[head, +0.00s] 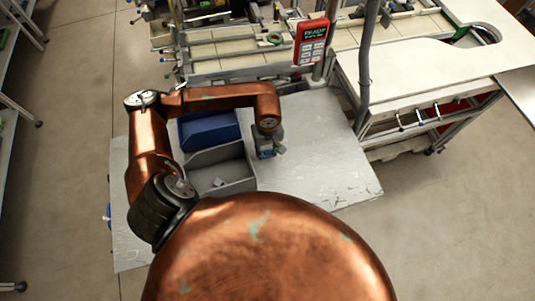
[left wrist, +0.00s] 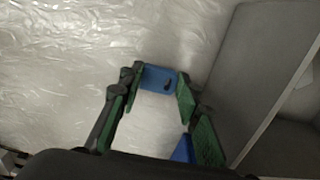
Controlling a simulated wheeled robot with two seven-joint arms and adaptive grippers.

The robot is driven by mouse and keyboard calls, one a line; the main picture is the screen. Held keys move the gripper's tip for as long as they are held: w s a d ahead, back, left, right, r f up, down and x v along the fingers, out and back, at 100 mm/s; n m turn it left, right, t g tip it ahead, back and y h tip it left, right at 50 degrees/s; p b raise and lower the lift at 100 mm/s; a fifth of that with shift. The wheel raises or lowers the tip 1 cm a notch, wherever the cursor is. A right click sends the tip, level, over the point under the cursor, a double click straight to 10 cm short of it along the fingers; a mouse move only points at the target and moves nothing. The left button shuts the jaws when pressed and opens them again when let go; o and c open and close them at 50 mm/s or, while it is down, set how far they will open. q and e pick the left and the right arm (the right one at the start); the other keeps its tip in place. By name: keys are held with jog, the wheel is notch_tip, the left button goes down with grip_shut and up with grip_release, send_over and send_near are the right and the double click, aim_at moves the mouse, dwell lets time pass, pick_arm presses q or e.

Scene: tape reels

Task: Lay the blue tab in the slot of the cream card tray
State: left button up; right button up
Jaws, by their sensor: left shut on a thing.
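My left gripper (head: 267,152) is over the grey table, just right of the grey bin. In the left wrist view its green-padded fingers (left wrist: 158,90) stand apart with a blue piece, which looks like the blue tab (left wrist: 158,77), between their tips. The tab has a small dark mark on it. A second patch of blue (left wrist: 183,150) shows near the right finger's base, and I cannot tell what it belongs to. I cannot make out a cream card tray or its slot in either view. My right gripper is not in view.
A grey bin (head: 232,180) and a blue bin (head: 208,129) stand on the table (head: 325,150) left of the gripper. The grey bin's wall (left wrist: 265,60) is close on the right in the wrist view. The table's right side is clear. A red READY device (head: 311,42) stands behind.

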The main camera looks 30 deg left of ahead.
pick_arm(q)
jog(key=shift+f, duration=1.15)
jog(key=o, duration=0.7)
jog(key=shift+r, duration=0.1)
